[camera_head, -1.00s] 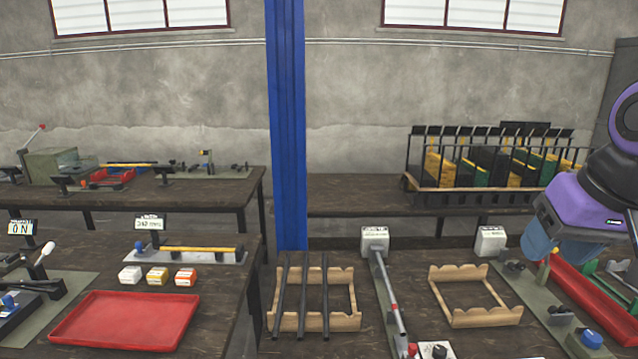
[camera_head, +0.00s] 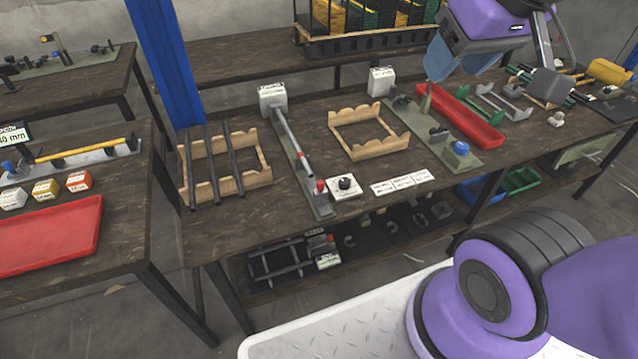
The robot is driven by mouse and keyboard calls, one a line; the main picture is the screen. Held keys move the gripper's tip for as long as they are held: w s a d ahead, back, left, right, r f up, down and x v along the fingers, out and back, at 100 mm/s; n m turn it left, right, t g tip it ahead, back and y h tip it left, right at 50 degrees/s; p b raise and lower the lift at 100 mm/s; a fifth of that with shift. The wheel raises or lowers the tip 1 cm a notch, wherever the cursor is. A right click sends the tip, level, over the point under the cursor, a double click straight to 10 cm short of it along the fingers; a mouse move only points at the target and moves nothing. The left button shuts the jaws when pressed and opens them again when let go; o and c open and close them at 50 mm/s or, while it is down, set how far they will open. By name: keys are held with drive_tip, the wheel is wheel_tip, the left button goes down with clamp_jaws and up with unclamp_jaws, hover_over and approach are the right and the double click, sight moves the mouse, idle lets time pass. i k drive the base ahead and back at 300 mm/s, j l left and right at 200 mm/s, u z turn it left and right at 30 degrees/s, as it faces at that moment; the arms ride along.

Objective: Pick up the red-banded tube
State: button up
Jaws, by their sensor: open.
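A slim grey tube with a red band (camera_head: 294,145) lies lengthwise along a narrow bench fixture (camera_head: 322,205), in the middle of the near table. A white box stands at the fixture's far end and a red knob at its near end. My gripper (camera_head: 455,72) shows at the top right, above the table's far right part, with blue-grey fingers pointing down. It is open, well to the right of the tube and apart from it. Nothing shows between the fingers.
A wooden rack (camera_head: 262,180) with three dark tubes stands left of the fixture. An empty wooden rack (camera_head: 400,145) stands to its right, then a red tray (camera_head: 462,117). A small white box with a black knob (camera_head: 344,187) sits close beside the fixture's near end.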

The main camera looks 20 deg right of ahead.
sight(306, 165)
drive_tip(key=i, duration=1)
